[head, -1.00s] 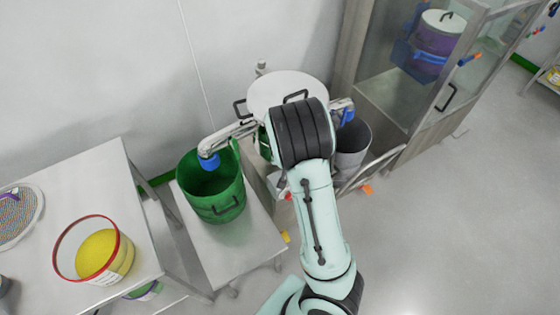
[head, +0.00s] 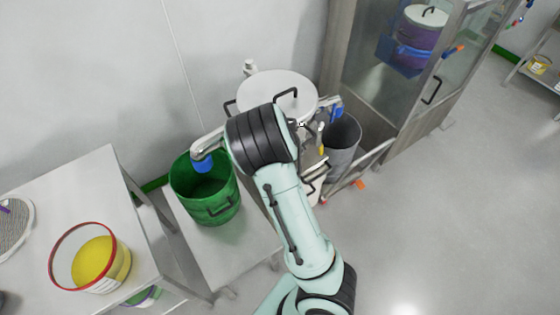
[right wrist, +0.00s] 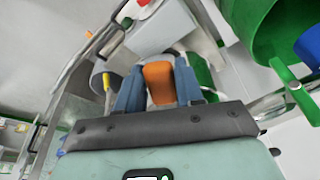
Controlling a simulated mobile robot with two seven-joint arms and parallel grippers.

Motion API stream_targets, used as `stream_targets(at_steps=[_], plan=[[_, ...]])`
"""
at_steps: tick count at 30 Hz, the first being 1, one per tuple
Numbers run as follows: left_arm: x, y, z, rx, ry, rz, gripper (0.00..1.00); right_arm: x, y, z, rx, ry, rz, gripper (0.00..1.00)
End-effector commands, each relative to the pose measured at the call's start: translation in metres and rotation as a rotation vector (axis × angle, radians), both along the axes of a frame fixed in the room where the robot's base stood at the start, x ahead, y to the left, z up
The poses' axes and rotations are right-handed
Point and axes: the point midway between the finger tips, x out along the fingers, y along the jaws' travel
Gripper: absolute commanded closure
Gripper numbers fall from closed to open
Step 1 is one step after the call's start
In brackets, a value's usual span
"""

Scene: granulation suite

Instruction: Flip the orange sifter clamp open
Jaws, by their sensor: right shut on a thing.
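The sifter shows in the head view as a round steel body with a pale lid (head: 270,88) and black handles, partly behind my right arm. The orange clamp (right wrist: 158,84) shows in the right wrist view, between the two blue-grey fingers of my right gripper (right wrist: 158,76). The gripper is shut on it. In the head view my right arm hides both the gripper and the clamp. Whether the clamp is latched or flipped cannot be told. My left gripper is in neither current view.
An open green drum (head: 206,205) stands left of the sifter, under a blue-ended spout (head: 203,165). A grey bin (head: 342,145) stands on its right. A steel table (head: 105,180) at left holds a red-rimmed tub (head: 115,268) of yellow material. Floor at right is clear.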

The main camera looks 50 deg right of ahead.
Motion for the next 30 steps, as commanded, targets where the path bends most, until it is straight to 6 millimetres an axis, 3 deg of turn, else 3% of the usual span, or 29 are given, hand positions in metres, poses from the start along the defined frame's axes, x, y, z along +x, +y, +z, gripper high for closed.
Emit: stream_targets(at_steps=[1,17,18,20,30], plan=[[0.0028,0.0001,0.0021,0.000,-0.003,0.000,0.43,0.0108,-0.0135,0.0129,-0.034,-0.035,-0.011,1.00],[0.0030,0.0001,0.0023,0.000,-0.003,0.000,0.43,0.0109,-0.0135,0.0130,-0.035,-0.036,-0.013,1.00],[0.0030,0.0001,0.0023,0.000,-0.003,0.000,0.43,0.0109,-0.0135,0.0130,-0.035,-0.036,-0.013,0.60],[0.0030,0.0001,0.0021,0.000,-0.003,0.000,0.43,0.0111,-0.0135,0.0131,-0.034,-0.037,-0.013,0.43],[0.0016,0.0000,0.0011,0.000,-0.002,0.000,0.43,0.0088,-0.0095,0.0105,-0.028,-0.026,-0.005,0.43]])
